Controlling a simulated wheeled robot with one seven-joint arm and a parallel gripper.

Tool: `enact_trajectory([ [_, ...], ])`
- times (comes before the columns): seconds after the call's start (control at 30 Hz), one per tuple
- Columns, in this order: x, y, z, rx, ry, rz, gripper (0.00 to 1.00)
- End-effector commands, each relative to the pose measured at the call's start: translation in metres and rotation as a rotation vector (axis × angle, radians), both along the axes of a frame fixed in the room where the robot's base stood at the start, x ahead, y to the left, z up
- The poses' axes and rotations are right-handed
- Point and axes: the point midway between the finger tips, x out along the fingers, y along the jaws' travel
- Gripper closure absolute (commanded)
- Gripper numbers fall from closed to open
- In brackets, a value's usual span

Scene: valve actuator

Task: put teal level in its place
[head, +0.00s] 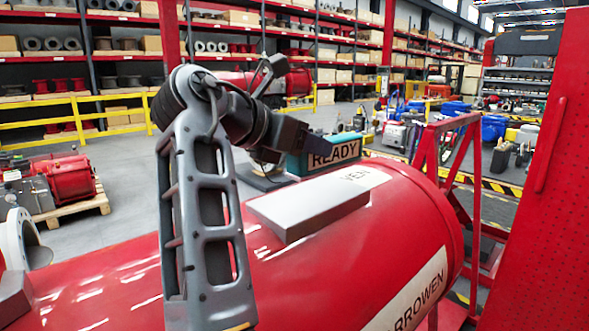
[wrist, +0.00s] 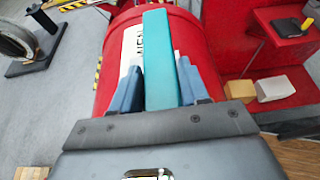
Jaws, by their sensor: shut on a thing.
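The teal level (wrist: 160,60) is a long flat bar. In the wrist view it lies between the two blue fingers of my gripper (wrist: 158,90) and points away from the wrist, over the red cylinder (wrist: 190,30). Whether the level touches the cylinder, I cannot tell. A grey flat raised pad (head: 310,205) sits on top of the red cylinder (head: 390,225).
A red frame (head: 455,150) stands at the cylinder's right end, and a red perforated panel (head: 550,200) is at far right. In the wrist view a red shelf (wrist: 290,50) holds pale blocks. Another red actuator (head: 65,180) rests on a pallet at left.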

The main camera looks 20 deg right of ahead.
Motion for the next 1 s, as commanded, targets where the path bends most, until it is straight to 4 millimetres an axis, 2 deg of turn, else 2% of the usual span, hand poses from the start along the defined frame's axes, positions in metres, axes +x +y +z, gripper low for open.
enact_trajectory([
  [0.1,0.015,0.01,-0.009,-0.001,0.001,0.002,1.0],
  [0.2,0.021,0.014,-0.014,-0.001,0.0,0.001,1.0],
  [0.37,0.022,0.016,-0.021,-0.001,-0.001,0.001,1.0],
  [0.63,0.022,0.015,-0.054,-0.001,0.001,0.0,1.0],
  [0.97,0.022,0.015,-0.057,-0.002,-0.001,0.0,1.0],
  [1.0,0.022,0.015,-0.058,0.0,-0.001,0.0,0.53],
])
